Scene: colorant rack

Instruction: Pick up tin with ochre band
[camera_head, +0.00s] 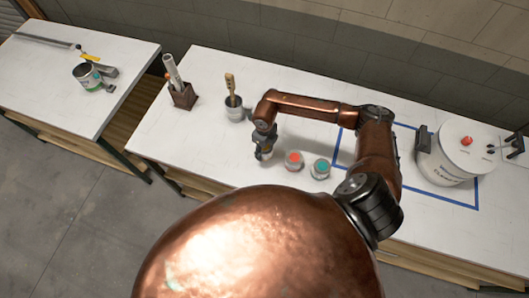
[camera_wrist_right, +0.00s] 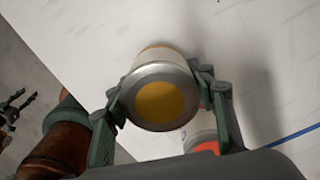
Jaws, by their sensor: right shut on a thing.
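The tin with the ochre band (camera_wrist_right: 160,103) shows its round ochre end in a metal rim in the right wrist view. My right gripper (camera_wrist_right: 164,95) has a finger on each side of the tin and is shut on it. In the head view my right gripper (camera_head: 264,152) is at the table, left of the other tins, and mostly hides the tin it holds. Whether the tin touches the table is hard to tell.
A tin with a red-orange top (camera_head: 293,160) and a tin with a teal top (camera_head: 320,168) stand close to the right of my gripper. A metal pot with a brush (camera_head: 235,108) and a brown holder with rolls (camera_head: 184,97) stand behind left. A white bucket (camera_head: 452,158) stands right.

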